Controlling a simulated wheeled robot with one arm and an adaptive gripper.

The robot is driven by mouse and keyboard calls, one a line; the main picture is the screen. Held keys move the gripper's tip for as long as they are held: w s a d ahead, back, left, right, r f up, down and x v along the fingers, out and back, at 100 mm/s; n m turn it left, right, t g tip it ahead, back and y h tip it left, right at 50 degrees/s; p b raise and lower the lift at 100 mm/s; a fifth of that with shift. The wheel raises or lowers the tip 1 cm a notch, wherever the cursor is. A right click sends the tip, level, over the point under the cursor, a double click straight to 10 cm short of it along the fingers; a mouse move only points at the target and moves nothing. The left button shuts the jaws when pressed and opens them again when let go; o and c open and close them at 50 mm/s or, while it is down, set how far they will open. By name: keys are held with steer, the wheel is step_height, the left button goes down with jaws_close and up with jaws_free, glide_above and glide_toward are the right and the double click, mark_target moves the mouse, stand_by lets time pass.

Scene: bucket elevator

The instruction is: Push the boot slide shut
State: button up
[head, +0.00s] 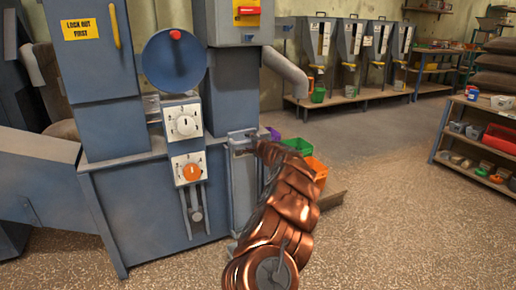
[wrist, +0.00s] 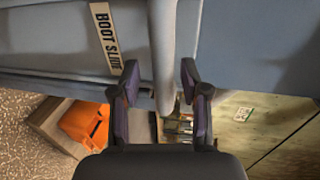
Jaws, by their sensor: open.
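The boot slide's label (wrist: 107,38), a pale strip with black lettering, is on a blue-grey panel at the upper left of the wrist view. A grey upright bar (wrist: 163,45), seemingly the slide's handle, comes down from the top of that view. My gripper (wrist: 158,82) is open, with one dark finger on each side of the bar's lower end. I cannot tell whether either finger touches it. In the head view, my copper arm reaches to a narrow grey upright frame (head: 243,185) on the elevator's right side. The arm hides the gripper and part of the frame there.
The blue-grey elevator casing (head: 145,215) stands left of my arm, with two dials and a blue wheel (head: 174,59). Green and orange bins (head: 317,170) sit on the floor beyond my arm. Open floor (head: 390,220) lies to the right, before a shelf (head: 470,170).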

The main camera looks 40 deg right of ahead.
steer(key=v, duration=1.1)
steer(key=shift+s, duration=0.15)
stand_by(0.5)
stand_by(0.5)
